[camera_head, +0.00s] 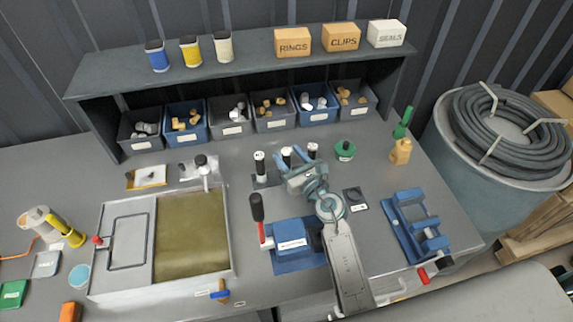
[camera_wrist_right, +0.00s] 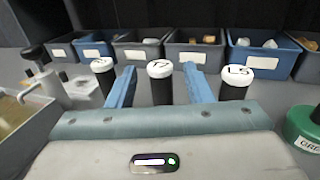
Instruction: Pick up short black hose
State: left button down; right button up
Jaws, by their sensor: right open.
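Three short black cylinders with white lettered caps stand upright on the bench; they look like the short hoses. The left one (camera_head: 260,168) also shows in the right wrist view (camera_wrist_right: 106,82). The middle one, with a cap that seems to read T2 (camera_wrist_right: 161,88), stands between the fingers in the picture. The right one (camera_wrist_right: 232,88) also shows in the head view (camera_head: 312,152). My right gripper (camera_head: 288,156) has its blue fingers apart, pointing at the middle cylinder. Whether they are around it or short of it is unclear. My left gripper is out of view.
Several bins (camera_head: 232,130) stand behind under a shelf (camera_head: 250,62). A green-topped item (camera_head: 344,150) is to the right. A tray with murky liquid (camera_head: 192,235) is to the left, with a blue fixture (camera_head: 415,225) at far right. A large hose coil (camera_head: 510,125) lies on a drum.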

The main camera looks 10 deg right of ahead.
jog(key=shift+x, duration=1.1)
jog(key=shift+d+f, duration=0.1)
jog(key=shift+c, duration=0.2)
grip_shut()
jog(key=shift+s, duration=0.1)
